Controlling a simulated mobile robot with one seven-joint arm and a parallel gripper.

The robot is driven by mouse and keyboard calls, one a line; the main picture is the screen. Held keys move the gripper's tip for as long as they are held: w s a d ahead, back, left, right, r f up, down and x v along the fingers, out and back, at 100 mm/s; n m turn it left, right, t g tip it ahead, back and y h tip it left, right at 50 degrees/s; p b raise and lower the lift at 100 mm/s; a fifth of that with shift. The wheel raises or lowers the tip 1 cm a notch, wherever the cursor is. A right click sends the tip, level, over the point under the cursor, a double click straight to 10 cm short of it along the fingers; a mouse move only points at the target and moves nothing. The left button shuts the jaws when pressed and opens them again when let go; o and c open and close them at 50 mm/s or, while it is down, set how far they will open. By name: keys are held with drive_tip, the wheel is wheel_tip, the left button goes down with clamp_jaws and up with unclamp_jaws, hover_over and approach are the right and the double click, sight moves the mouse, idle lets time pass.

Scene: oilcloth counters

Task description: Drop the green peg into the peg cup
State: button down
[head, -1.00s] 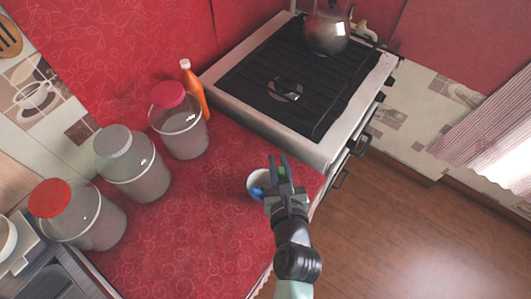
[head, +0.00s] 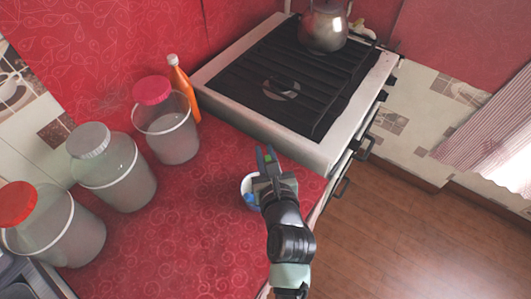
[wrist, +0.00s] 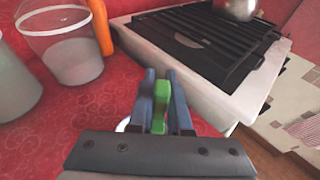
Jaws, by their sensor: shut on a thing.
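The green peg (wrist: 160,106) is held between the two blue-grey fingers of my gripper (wrist: 164,92), which is shut on it. In the head view my gripper (head: 266,158) is over the right part of a white cup (head: 245,184), with a bit of green peg (head: 268,158) showing between the fingertips. The cup stands on the red counter, and a blue thing (head: 250,200) shows at it. Much of the cup is hidden by my gripper. In the wrist view only a sliver of its pale rim (wrist: 122,125) shows behind the fingers.
A black-topped stove (head: 290,80) with a kettle (head: 323,27) stands behind the cup. Lidded clear jars (head: 172,135) and an orange bottle (head: 184,90) line the left of the red counter (head: 205,225). The counter between jars and cup is clear.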

drive_tip(key=shift+f+b, duration=0.55)
drive_tip(key=shift+f, duration=0.4)
drive_tip(key=c, duration=0.8)
unclamp_jaws()
drive_tip(key=v, duration=1.3)
drive_tip(key=shift+r, duration=0.1)
